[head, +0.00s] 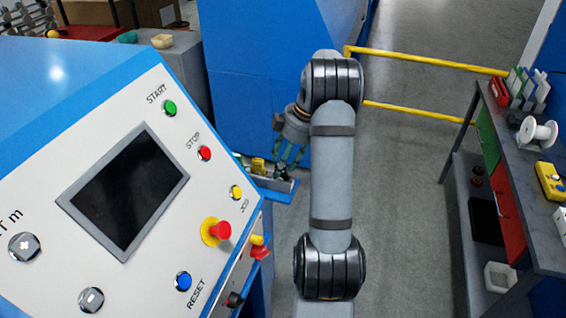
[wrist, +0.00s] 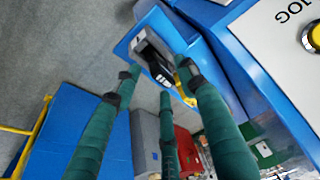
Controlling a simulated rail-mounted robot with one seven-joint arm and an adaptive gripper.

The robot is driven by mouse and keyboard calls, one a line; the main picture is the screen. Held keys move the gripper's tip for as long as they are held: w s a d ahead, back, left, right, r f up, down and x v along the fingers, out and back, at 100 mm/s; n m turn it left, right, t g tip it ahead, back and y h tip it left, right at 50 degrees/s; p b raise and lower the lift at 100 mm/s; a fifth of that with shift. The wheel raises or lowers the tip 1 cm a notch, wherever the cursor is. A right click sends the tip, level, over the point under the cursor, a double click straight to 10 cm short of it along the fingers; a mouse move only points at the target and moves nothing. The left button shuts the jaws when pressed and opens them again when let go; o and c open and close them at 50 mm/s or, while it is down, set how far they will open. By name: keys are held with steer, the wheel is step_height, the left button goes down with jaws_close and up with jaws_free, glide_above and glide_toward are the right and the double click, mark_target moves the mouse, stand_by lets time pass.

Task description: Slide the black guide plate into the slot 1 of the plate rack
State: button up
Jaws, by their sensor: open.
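My gripper (head: 288,158) hangs beside the blue machine in the head view, over a small blue shelf (head: 283,192). Its green fingers (wrist: 158,78) are spread and empty in the wrist view. A black piece (wrist: 155,60) with a pale marking lies on the shelf beyond the fingertips, apart from them as far as I can tell. It may be the black guide plate; its full outline is hidden. A rack with several upright coloured plates (head: 527,88) stands on the bench at the right, far from my gripper. Which slot is slot 1 cannot be told.
A control panel (head: 140,190) with a screen and buttons fills the left, close to my gripper. Yellow rails (head: 430,59) cross behind my arm. The grey bench (head: 530,160) also holds a white spool (head: 537,132) and a yellow device (head: 551,182). Open floor lies between machine and bench.

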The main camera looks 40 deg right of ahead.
steer(key=v, duration=1.2)
steer(key=x, duration=1.1)
steer(key=shift+w+a+f, duration=0.1)
steer(key=shift+f, duration=0.2)
steer(key=shift+w, duration=0.1)
steer(key=shift+r+p, duration=0.1)
steer(key=shift+p, duration=0.3)
steer(key=shift+b, duration=0.55)
